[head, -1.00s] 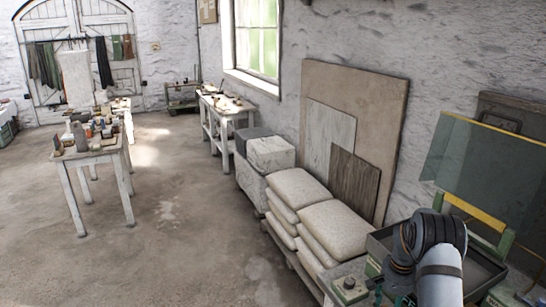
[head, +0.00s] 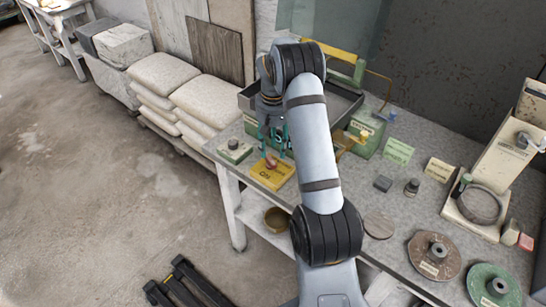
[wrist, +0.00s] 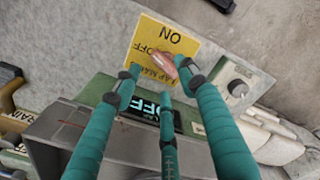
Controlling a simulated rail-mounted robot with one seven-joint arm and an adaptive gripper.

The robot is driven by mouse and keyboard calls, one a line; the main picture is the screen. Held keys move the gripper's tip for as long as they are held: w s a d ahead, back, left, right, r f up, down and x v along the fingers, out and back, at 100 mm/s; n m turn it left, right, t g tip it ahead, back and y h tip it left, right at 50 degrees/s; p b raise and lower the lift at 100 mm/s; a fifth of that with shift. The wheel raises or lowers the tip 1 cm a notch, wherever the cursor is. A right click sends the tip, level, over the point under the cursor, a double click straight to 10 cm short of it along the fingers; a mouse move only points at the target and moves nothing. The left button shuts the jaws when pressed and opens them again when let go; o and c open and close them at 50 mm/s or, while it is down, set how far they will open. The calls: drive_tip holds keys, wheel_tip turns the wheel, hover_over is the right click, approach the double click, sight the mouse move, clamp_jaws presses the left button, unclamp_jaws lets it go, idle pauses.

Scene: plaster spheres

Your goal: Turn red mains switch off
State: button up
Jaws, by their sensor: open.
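The red switch handle (head: 271,161) sits on a yellow plate (head: 262,180) at the bench's front left edge. In the wrist view the plate (wrist: 150,40) carries ON, OFF and lettering that looks like LAP MAINS. The handle (wrist: 165,65) lies near the OFF lettering; I cannot tell which position it is set to. My gripper (head: 272,132) has slim teal fingers, open and pointing down just behind and above the handle.
A dark display (wrist: 150,108) reading OFF lies behind the fingers. A green box with a knob (head: 235,150) stands left of the plate. A grey metal tray (head: 345,100) is behind. Grinding discs (head: 434,255) lie to the right.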

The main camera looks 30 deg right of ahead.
sight(273, 160)
wheel_tip(273, 160, down, 5)
drive_tip(key=shift+f+p, duration=0.1)
drive_tip(key=shift+p, duration=0.3)
drive_tip(key=c, duration=0.4)
clamp_jaws()
